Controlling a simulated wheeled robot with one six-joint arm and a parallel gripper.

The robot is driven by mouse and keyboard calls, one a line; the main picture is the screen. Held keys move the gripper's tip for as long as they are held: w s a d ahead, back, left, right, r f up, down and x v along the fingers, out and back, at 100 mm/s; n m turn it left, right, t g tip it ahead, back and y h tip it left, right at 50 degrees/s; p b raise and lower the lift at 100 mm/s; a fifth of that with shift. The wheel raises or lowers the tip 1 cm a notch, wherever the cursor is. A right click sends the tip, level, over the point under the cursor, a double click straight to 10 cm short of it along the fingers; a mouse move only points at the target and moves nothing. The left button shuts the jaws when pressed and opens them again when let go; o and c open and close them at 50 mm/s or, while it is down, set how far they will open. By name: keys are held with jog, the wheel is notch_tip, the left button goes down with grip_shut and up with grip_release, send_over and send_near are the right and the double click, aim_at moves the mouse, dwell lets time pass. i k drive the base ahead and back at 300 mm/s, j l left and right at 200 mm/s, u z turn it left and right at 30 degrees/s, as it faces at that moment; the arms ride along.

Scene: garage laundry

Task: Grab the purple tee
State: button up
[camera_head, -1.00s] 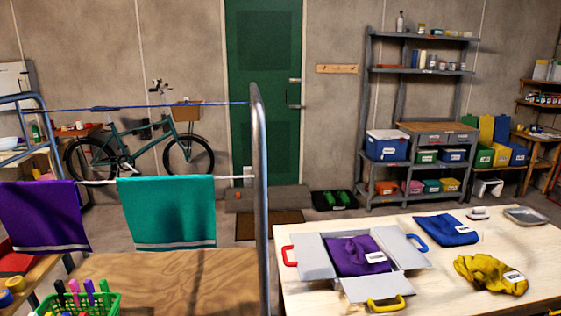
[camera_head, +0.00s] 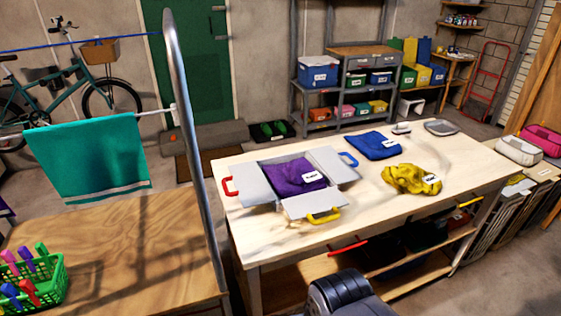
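The purple tee (camera_head: 290,178) lies bunched on the grey folding board (camera_head: 253,186), with a white label on its right part. The board's flaps are spread around it, with a red handle (camera_head: 230,186) at left, a blue handle (camera_head: 349,159) at right and a yellow handle (camera_head: 324,216) at the near side. The board rests on a pale wooden table (camera_head: 385,224). A dark rounded part at the bottom edge appears to be part of my arm. My gripper's fingers do not show.
A blue garment (camera_head: 372,146) and a yellow garment (camera_head: 410,180) lie right of the board. A metal rack post (camera_head: 190,130) stands left of the table. A teal towel (camera_head: 88,155) hangs there. A green basket (camera_head: 45,285) sits on the left wooden surface.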

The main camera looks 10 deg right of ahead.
aim_at(297, 176)
jog(key=i+l+z, duration=0.15)
jog(key=i+l, duration=0.35)
jog(key=l, duration=0.2)
jog(key=i+l+z, duration=0.1)
jog(key=i+l, duration=0.4)
jog(key=l, duration=0.2)
